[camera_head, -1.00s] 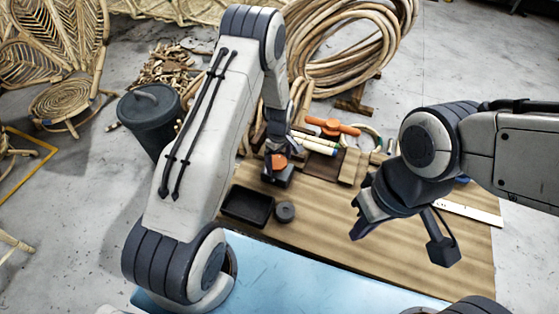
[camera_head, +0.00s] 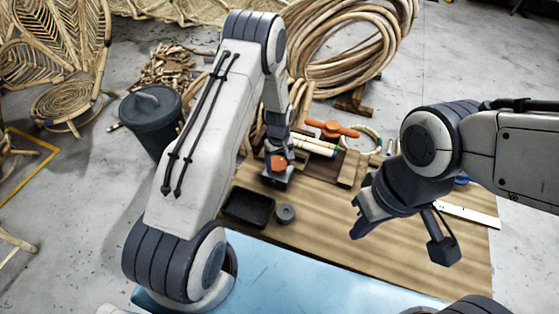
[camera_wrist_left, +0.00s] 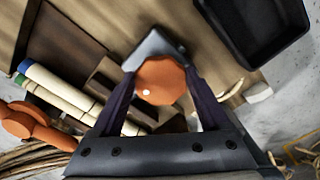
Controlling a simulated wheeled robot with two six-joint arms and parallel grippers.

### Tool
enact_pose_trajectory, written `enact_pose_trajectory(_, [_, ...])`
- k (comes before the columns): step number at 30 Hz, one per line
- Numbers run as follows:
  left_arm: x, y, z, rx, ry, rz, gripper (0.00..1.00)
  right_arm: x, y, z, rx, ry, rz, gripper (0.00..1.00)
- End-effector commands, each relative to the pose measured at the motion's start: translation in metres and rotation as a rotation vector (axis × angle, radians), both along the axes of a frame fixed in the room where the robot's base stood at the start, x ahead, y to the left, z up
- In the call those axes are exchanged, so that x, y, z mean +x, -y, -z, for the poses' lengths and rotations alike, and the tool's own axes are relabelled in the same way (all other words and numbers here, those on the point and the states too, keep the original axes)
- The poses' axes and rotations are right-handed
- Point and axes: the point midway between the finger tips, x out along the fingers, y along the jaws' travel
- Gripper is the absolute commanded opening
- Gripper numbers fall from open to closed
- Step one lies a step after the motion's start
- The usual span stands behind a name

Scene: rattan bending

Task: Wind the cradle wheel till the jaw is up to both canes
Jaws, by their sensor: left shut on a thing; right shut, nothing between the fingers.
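The orange cradle wheel (camera_head: 278,163) sits on a dark grey mount near the far left of the bench. In the left wrist view the wheel (camera_wrist_left: 160,80) is between the two fingers of my left gripper (camera_wrist_left: 161,88), which is shut on it. Two pale canes (camera_wrist_left: 68,95) with blue and green end marks lie side by side beside brown wooden blocks (camera_wrist_left: 118,82). The canes (camera_head: 318,146) are partly hidden by my left gripper in the head view. I cannot tell whether the jaw touches both canes. My right gripper (camera_head: 358,228) is shut and empty above the bench.
An orange lever (camera_head: 332,129) stands behind the canes. The front of the wooden bench (camera_head: 370,245) is clear. Coiled rattan (camera_head: 345,60) stands behind.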

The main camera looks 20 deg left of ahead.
Motion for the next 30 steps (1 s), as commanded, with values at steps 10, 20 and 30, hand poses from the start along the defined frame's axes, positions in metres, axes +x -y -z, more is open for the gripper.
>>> enact_pose_trajectory(10, [-0.003,-0.002,-0.001,-0.001,-0.004,0.330,0.23,0.000,0.000,-0.014,0.000,0.000,0.000,0.00])
enact_pose_trajectory(20, [-0.004,-0.005,-0.001,0.000,-0.003,0.643,0.23,0.000,0.000,-0.023,0.000,0.000,0.000,0.00])
enact_pose_trajectory(30, [-0.005,-0.008,-0.001,-0.002,-0.004,0.966,0.23,0.000,0.000,-0.029,0.000,0.000,0.000,0.00])
